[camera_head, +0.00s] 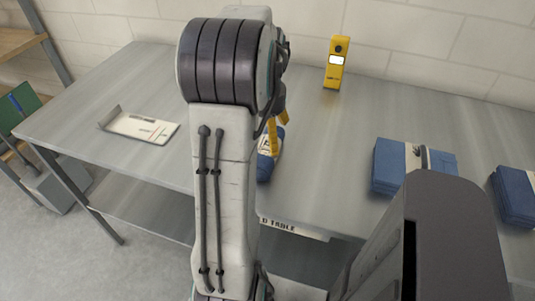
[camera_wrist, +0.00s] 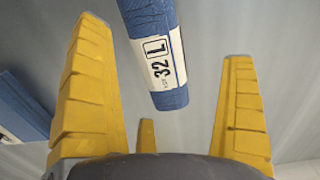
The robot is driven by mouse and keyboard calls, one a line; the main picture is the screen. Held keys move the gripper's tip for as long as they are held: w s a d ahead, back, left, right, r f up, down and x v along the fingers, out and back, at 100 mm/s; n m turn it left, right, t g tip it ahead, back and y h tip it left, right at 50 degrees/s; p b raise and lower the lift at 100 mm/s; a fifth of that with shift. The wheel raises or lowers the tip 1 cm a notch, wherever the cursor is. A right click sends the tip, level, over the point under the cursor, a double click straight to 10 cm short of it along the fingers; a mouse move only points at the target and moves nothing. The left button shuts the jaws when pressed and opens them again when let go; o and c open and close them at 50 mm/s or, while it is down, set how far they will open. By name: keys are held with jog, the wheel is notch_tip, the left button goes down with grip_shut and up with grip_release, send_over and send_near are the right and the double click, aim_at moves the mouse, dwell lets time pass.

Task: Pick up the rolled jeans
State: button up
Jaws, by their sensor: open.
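The rolled jeans (camera_wrist: 150,20) are a blue roll with a white label band marked "32 L". In the wrist view they run down from the top edge, between my spread yellow fingers, with clear gaps on both sides. In the head view the jeans (camera_head: 264,168) lie on the grey table (camera_head: 330,140), partly hidden by my arm. My gripper (camera_wrist: 164,38) is open and empty, its fingers pointing toward the jeans. In the head view its yellow fingers show just above the roll, largely hidden behind my arm.
Folded blue jeans (camera_head: 390,168) and another folded blue stack (camera_head: 515,195) lie at the right of the table. A yellow device (camera_head: 336,65) stands at the back near the wall. A white tray-like sheet (camera_head: 140,126) lies on the left. The table between is clear.

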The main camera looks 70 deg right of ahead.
jog(key=shift+s+d+f, duration=0.3)
jog(key=shift+s+f, duration=0.3)
jog(key=shift+f, duration=0.15)
jog(key=shift+d+f, duration=0.1)
jog(key=shift+f, duration=3.1)
jog(key=c, duration=1.1)
jog(key=shift+c, duration=0.2)
jog(key=shift+r, duration=0.1)
